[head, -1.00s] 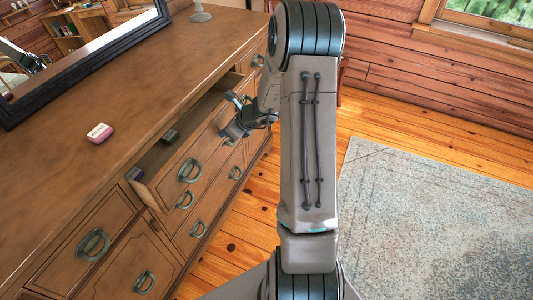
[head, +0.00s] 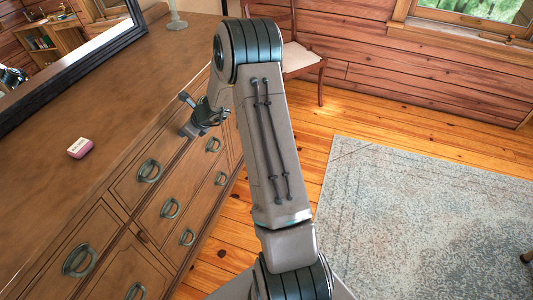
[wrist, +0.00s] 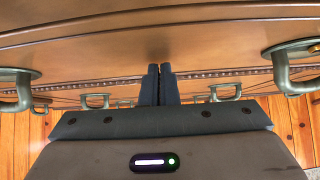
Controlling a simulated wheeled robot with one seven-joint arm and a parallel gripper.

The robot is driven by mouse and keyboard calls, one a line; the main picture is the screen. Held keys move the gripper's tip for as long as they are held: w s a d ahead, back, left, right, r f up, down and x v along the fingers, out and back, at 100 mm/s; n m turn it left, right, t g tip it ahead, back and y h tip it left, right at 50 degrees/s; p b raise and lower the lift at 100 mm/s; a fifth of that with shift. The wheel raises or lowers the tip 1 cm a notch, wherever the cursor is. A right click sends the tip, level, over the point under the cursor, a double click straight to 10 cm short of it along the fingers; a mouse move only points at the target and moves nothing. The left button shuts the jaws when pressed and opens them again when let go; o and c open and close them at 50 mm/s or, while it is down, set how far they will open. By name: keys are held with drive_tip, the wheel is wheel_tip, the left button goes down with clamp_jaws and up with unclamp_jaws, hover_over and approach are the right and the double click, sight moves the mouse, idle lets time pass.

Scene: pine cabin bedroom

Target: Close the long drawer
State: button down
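The long drawer (head: 172,154) is the wide upper drawer in the brown wooden dresser. Its front looks flush with the dresser in the head view, and no opening shows above it. A ring handle (head: 149,171) is on its near part. My gripper (head: 188,130) is at the drawer front, between its two handles. In the wrist view my gripper (wrist: 160,70) has its two dark fingers together with nothing between them, tips at the drawer front (wrist: 100,55). Handles show at the left (wrist: 22,88) and right (wrist: 285,70). Exact contact at the tips is hard to tell.
A small pink and white box (head: 79,148) lies on the dresser top (head: 40,190). A dark-framed mirror (head: 80,48) stands behind. A chair (head: 300,58) is by the far wall. Wooden floor and a pale rug (head: 430,220) lie open on the right.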

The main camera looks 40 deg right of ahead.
drive_tip(key=shift+w+a+r, duration=0.2)
drive_tip(key=shift+a, duration=0.1)
drive_tip(key=s+d+r, duration=0.7)
drive_tip(key=s, duration=0.3)
drive_tip(key=s+a+r+n+g+p, duration=0.1)
drive_tip(key=s+a+r+n+g, duration=0.2)
drive_tip(key=s+a+r+n, duration=0.95)
drive_tip(key=s+r+n+h+p, duration=0.1)
drive_tip(key=s+n+h, duration=0.1)
drive_tip(key=s+n, duration=0.6)
drive_tip(key=s+d+r+n+g+h, duration=0.1)
drive_tip(key=s+n+h, duration=0.2)
drive_tip(key=s+n, duration=0.5)
drive_tip(key=shift+d+r+g+p, duration=0.25)
drive_tip(key=shift+d+g+p, duration=0.05)
drive_tip(key=shift+p, duration=0.05)
